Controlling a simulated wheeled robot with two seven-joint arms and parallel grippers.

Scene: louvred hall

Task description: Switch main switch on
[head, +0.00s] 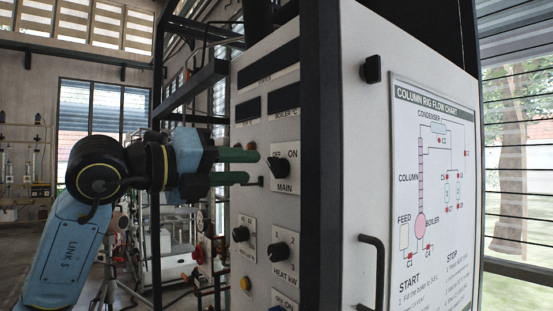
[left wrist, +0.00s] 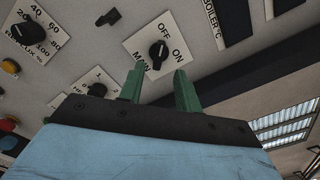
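The main switch is a black rotary knob (head: 277,169) on a white plate marked OFF, ON and MAIN, on the light grey panel. It also shows in the left wrist view (left wrist: 157,54), just beyond the fingertips. I cannot tell for sure which mark the knob points to. My left gripper (head: 252,167) has two green fingers, spread apart and pointing at the knob. In the left wrist view the gripper (left wrist: 159,73) has an empty gap between its fingers, roughly in line with the knob. The fingers look short of the knob, not around it. My right gripper is not in view.
Below the switch are a heat kW knob (head: 277,251) and another knob (head: 240,234). A black frame post (head: 312,150) stands right of the switch. The cabinet side has a handle (head: 372,270) and a flow chart (head: 436,180). A dark metal frame rises behind my left arm.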

